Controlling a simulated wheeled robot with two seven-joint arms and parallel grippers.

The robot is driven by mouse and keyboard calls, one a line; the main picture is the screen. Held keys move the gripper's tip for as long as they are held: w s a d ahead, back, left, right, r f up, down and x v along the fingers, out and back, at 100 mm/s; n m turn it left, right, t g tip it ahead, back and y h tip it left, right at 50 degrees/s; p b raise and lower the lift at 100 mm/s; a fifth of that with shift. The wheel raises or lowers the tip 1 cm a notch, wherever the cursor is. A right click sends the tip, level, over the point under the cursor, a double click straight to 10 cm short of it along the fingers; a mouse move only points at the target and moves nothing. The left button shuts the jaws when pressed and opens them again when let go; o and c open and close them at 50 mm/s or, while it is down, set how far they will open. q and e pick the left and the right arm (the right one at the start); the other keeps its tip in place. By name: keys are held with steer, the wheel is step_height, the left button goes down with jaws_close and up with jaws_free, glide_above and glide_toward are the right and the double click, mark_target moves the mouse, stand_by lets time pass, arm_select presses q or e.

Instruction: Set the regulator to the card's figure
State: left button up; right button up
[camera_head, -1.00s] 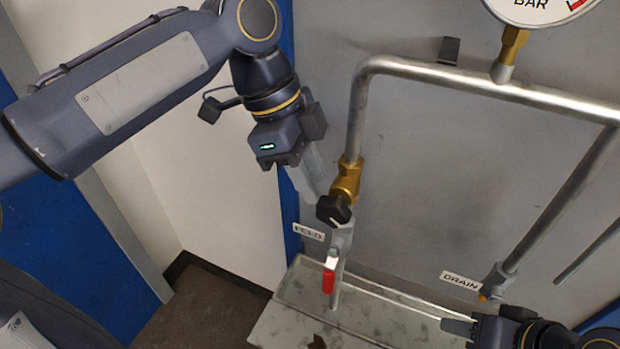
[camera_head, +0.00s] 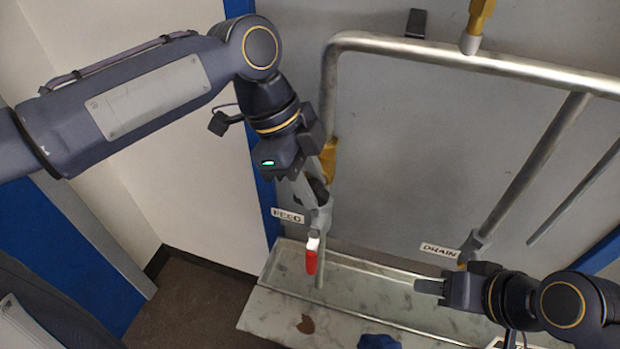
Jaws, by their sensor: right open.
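The brass regulator body (camera_head: 329,158) sits on the left vertical pipe above the FEED label (camera_head: 288,216). Its black knob (camera_head: 318,190) is partly hidden by my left gripper (camera_head: 308,200). The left fingers point down at the knob and overlap it; I cannot tell whether they touch or grip it. The red-handled valve (camera_head: 311,262) hangs below. My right gripper (camera_head: 428,287) is open and empty, low over the tray and apart from the regulator. The gauge dial is out of view; only its brass stem (camera_head: 480,14) shows. No readable card figure is visible.
The steel pipe (camera_head: 430,50) runs across the grey panel, with a branch down to the DRAIN label (camera_head: 440,250). A stained grey tray (camera_head: 262,312) lies below. A blue object (camera_head: 378,341) shows at the bottom edge. The panel's middle is clear.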

arm_select(q)
jaws_close()
steer(key=shift+d+r+p, duration=0.1)
steer(key=shift+r+p, duration=0.1)
steer(key=shift+p, duration=0.2)
steer(key=y+p, duration=0.1)
steer(key=p, duration=0.1)
steer(key=y+p, duration=0.1)
steer(key=shift+s+d+r+t+y+p, duration=0.1)
steer(key=shift+s+d+t+y+p, duration=0.05)
steer(key=shift+d+t+y+p, duration=0.2)
steer(key=shift+f+t+y+p, duration=0.25)
steer(key=shift+y+p, duration=0.1)
jaws_free()
